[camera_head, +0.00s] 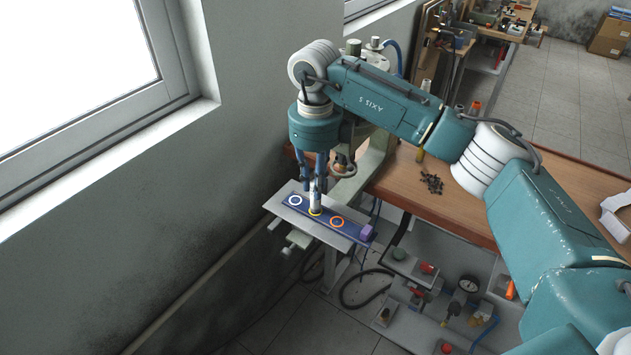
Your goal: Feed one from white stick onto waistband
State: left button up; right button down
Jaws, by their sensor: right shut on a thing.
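A dark blue waistband strip (326,220) lies across a light metal plate (281,207) at the machine by the wall. It bears a white ring mark on the left, a yellow one in the middle and an orange one on the right. My right gripper (316,182) points straight down over the strip, with its blue fingers shut on an upright white stick (315,200). The stick's lower end is at the yellow ring and covers part of it. I cannot tell whether it touches the strip. My left gripper is out of view.
A purple block (367,232) sits at the strip's right end. Small dark pieces (432,183) lie on the wooden bench (475,214). A grey wall and window sill stand close on the left. A lower shelf (425,310) holds a gauge and fittings.

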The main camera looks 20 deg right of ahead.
jog(key=shift+s+f+b, duration=0.1)
jog(key=shift+f+b, duration=0.3)
jog(key=shift+f, duration=0.05)
dwell(1.1)
jog(key=shift+r, duration=0.15)
jog(key=shift+r+p, duration=0.6)
jog(key=shift+r, duration=0.3)
jog(key=shift+r+p, duration=1)
jog(key=shift+r, duration=1.05)
